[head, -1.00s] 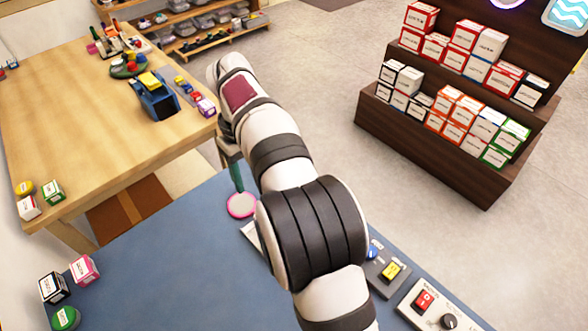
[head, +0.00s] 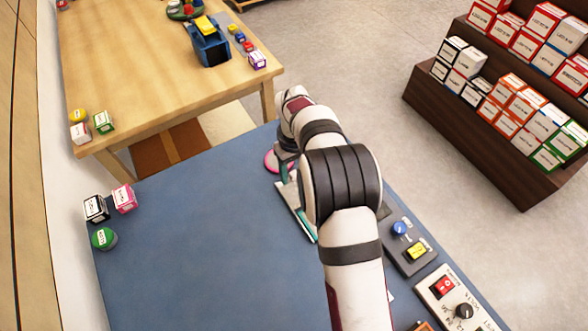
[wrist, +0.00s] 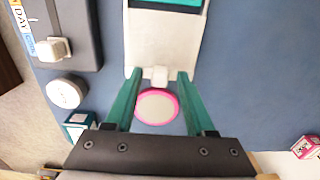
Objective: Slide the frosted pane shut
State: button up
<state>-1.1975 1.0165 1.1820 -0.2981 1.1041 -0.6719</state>
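In the wrist view a pale, whitish panel (wrist: 165,42) lies on the blue table, with a teal area (wrist: 165,3) at its far end. I take the panel to be the frosted pane or its frame; I cannot tell which. A small white handle (wrist: 158,76) stands at its near edge. My gripper (wrist: 157,74) is open, its teal fingers on either side of the handle with gaps showing. In the head view the pale panel (head: 292,206) is partly hidden by my arm, and my gripper (head: 288,170) is mostly hidden.
A pink-rimmed disc (wrist: 157,106) lies between my fingers, nearer the palm. A dark control box (wrist: 65,25) and a round white knob (wrist: 66,92) are at the left. The blue table (head: 200,240) is mostly clear left of my arm. A wooden table (head: 160,80) stands beyond.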

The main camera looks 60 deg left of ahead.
grip_shut()
